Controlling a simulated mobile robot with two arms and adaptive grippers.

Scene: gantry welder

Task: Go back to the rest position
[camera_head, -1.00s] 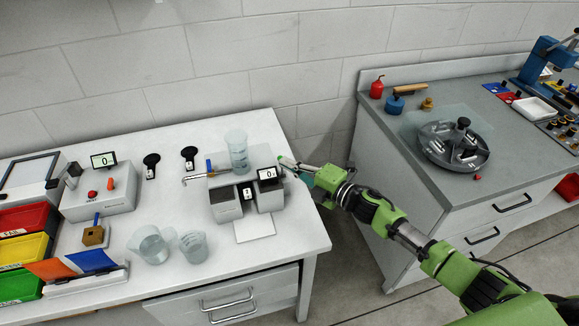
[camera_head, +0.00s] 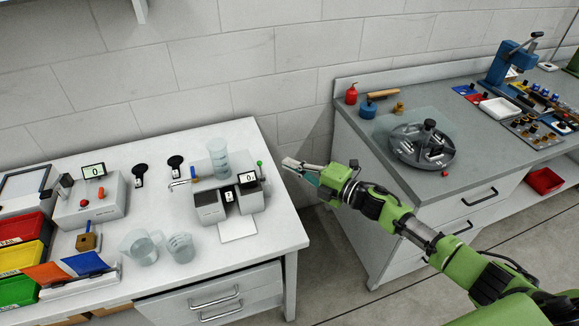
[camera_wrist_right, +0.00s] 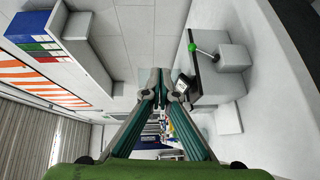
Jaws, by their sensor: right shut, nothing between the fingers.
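My right gripper (camera_head: 288,166) hangs over the gap between the white table (camera_head: 283,222) and the grey-topped bench (camera_head: 455,205). Its arm comes in from the lower right. The fingers are shut and empty; in the right wrist view the fingertips (camera_wrist_right: 161,88) meet with nothing between them. The gripper is just right of the grey device (camera_head: 250,202) with a small display and does not touch it. A green-tipped lever on that device shows near the gripper. My left gripper is not in view.
A clear beaker (camera_head: 218,158) stands on the device. A glass jug (camera_head: 140,246) and a small beaker (camera_head: 181,247) stand in front. Red (camera_head: 22,228), yellow and green bins are at left. A round grey fixture (camera_head: 421,147) sits on the bench. Floor shows between the furniture.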

